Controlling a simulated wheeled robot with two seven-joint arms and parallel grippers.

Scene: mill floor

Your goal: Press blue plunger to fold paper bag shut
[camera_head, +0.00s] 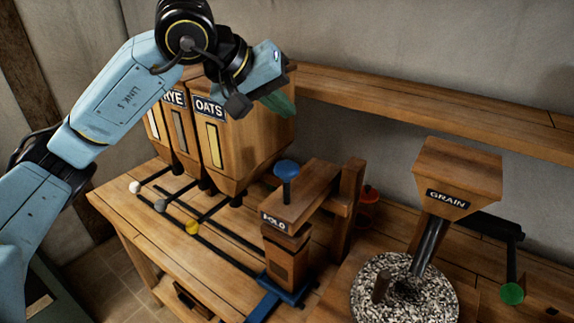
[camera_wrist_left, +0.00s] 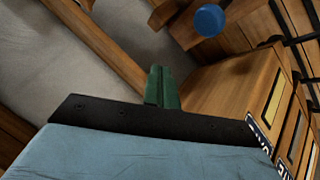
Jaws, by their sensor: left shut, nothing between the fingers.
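The blue plunger (camera_head: 287,169) stands raised on its stem above the wooden folding press (camera_head: 308,196), which carries a small sign. The plunger's round top also shows in the left wrist view (camera_wrist_left: 209,20). Below the press arm, a brown upright shape (camera_head: 281,263) stands on a blue base; it looks like the paper bag, its top hidden by the press. My left gripper (camera_head: 281,103) is shut and empty, its green fingers together, above and behind the plunger and apart from it. The fingers also show in the left wrist view (camera_wrist_left: 162,88). My right gripper is not in view.
Wooden bins labelled RYE and OATS (camera_head: 250,135) stand beside my left arm. White, grey and yellow (camera_head: 193,227) knobs sit on rods in front. A GRAIN hopper (camera_head: 458,170) over a round millstone (camera_head: 375,285), a red knob (camera_head: 369,193) and a green knob (camera_head: 512,293) are at right.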

